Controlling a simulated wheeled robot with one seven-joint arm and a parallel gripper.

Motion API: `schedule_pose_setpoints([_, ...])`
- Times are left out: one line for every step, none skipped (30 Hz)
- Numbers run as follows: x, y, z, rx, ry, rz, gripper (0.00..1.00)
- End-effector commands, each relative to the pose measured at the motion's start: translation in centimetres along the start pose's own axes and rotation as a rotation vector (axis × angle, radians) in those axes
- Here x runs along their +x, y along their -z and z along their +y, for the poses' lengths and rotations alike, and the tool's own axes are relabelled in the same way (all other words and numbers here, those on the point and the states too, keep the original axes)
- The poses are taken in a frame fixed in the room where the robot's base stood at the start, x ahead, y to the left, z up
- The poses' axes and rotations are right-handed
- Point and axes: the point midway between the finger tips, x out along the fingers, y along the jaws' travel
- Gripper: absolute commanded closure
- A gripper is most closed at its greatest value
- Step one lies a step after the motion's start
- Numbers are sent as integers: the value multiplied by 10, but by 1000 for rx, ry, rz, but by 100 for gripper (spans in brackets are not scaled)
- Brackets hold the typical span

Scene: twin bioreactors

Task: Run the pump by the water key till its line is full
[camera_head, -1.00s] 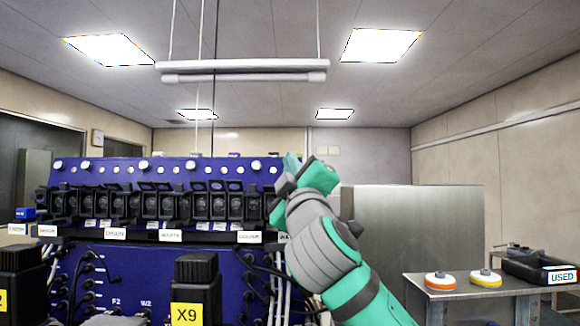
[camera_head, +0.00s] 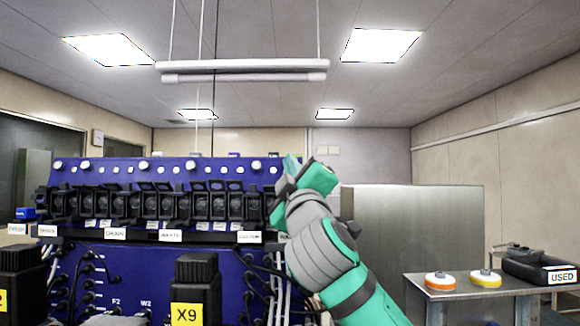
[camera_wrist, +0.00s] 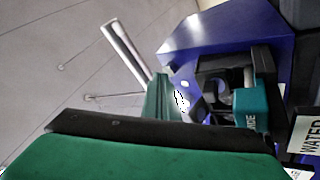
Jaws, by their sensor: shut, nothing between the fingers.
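The blue pump rack (camera_head: 120,172) carries a row of black pump heads (camera_head: 171,206) with small white labels below. My gripper (camera_head: 291,163) is at the rack's right end, shut and empty, with its teal tip in front of the last pump heads. The wrist view shows a teal finger (camera_wrist: 164,97) beside a black pump head (camera_wrist: 222,70) and a dark key-like part. A white WATER label (camera_wrist: 306,145) is at the right edge of that view. A teal piece with partly readable letters (camera_wrist: 250,105) covers part of the pump. Contact and the line's fill cannot be made out.
A black motor unit marked X9 (camera_head: 196,270) stands in front of the rack, with cables beside it. A metal cabinet (camera_head: 425,230) stands behind my arm. A side table (camera_head: 445,290) at the right holds orange and yellow rings and a black USED tray (camera_head: 535,268).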

Motion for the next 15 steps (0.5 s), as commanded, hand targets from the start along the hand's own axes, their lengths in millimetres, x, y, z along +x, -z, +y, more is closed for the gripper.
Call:
schedule_pose_setpoints([0, 0, 0, 0, 0, 0, 100])
schedule_pose_setpoints([1, 0, 0, 0, 0, 0, 100])
schedule_pose_setpoints([1, -1, -1, 0, 0, 0, 100])
schedule_pose_setpoints([1, -1, -1, 0, 0, 0, 100])
schedule_pose_setpoints([1, -1, -1, 0, 0, 0, 100])
schedule_pose_setpoints([2, -1, -1, 0, 0, 0, 100])
schedule_pose_setpoints([2, -2, -1, 0, 0, 0, 100])
schedule_pose_setpoints([2, -2, -2, 0, 0, -1, 100])
schedule_pose_setpoints([2, -2, -2, 0, 0, -1, 100])
schedule_pose_setpoints([3, -2, -2, 1, 0, -1, 100])
schedule_pose_setpoints([3, -2, -2, 1, 0, -1, 100])
schedule_pose_setpoints([3, -3, -2, 1, 0, -1, 100])
schedule_pose_setpoints([4, -3, -2, 1, 0, -1, 100])
schedule_pose_setpoints([4, -3, -3, 1, 0, -1, 100])
schedule_pose_setpoints([4, -4, -3, 1, 0, -2, 100])
